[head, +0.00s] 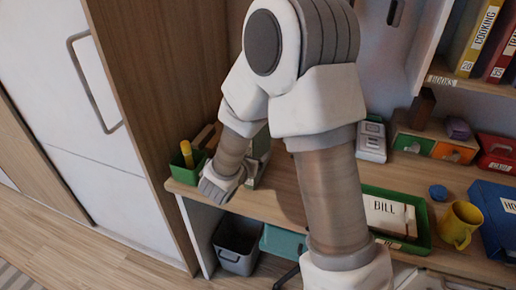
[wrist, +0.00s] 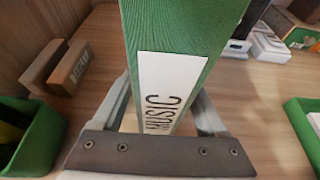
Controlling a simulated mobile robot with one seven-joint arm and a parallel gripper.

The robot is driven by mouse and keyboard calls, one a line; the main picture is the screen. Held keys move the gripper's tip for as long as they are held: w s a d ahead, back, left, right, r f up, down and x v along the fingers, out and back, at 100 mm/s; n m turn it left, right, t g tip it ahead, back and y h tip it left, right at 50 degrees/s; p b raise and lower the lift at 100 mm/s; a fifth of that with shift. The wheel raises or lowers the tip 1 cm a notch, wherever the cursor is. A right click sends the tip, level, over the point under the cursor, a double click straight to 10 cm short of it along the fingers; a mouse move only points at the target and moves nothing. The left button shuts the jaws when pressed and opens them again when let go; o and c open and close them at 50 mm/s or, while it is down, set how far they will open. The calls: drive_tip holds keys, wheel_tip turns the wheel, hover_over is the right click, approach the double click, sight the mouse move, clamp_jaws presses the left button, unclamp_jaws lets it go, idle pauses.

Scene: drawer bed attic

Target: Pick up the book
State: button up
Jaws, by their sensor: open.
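A green book (wrist: 185,28) with a white label reading MUSIC stands upright on the desk, its spine facing the wrist camera. My gripper (wrist: 162,112) is open, with one finger on each side of the book's spine. I cannot tell whether either finger touches it. In the head view my gripper (head: 238,178) is low over the left end of the desk, and the book (head: 261,158) is mostly hidden behind my arm.
A green bin (wrist: 35,135) and wooden blocks (wrist: 68,68) are close on the left. A green tray (head: 421,232) with a BILL paper, a yellow mug (head: 459,224) and a white phone (head: 372,140) are to the right. A wooden panel (head: 150,90) borders the desk's left side.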

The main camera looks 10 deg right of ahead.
drive_tip(key=shift+x, duration=0.8)
clamp_jaws()
drive_tip(key=shift+r, duration=0.1)
idle(0.7)
